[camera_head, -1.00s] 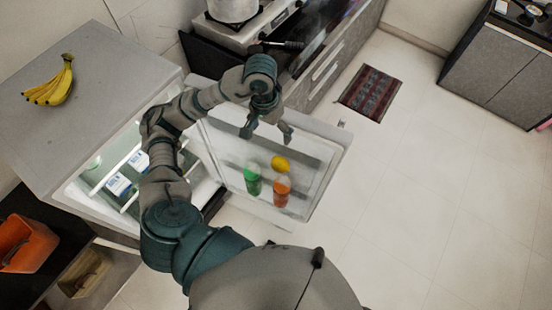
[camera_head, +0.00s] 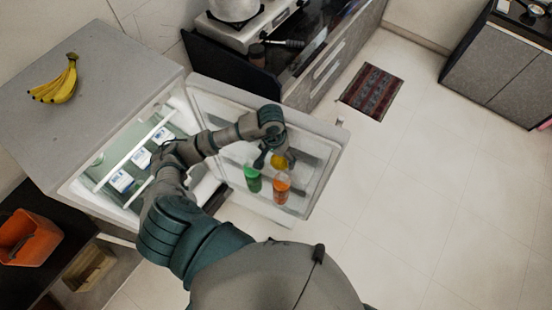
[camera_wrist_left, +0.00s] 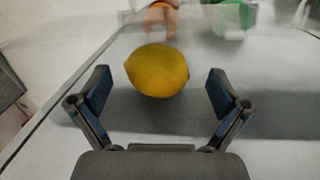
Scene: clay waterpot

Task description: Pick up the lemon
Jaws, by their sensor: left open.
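The yellow lemon (camera_wrist_left: 157,70) is in front of my left gripper in the left wrist view, centred between the spread fingers and a little beyond their tips. In the head view the lemon (camera_head: 280,161) is at the open fridge door, partly covered by my gripper. My left gripper (camera_head: 271,157) is open and empty, close above the lemon in the head view. In the left wrist view both fingers (camera_wrist_left: 159,92) stand apart, with no finger seen touching the lemon. My right gripper is in neither view.
A green bottle (camera_head: 252,179) and an orange bottle (camera_head: 281,188) stand in the fridge door (camera_head: 322,165) beside the lemon. White-and-blue cartons (camera_head: 122,181) are inside the fridge. Bananas (camera_head: 57,86) lie on the fridge top. Open floor is at the right.

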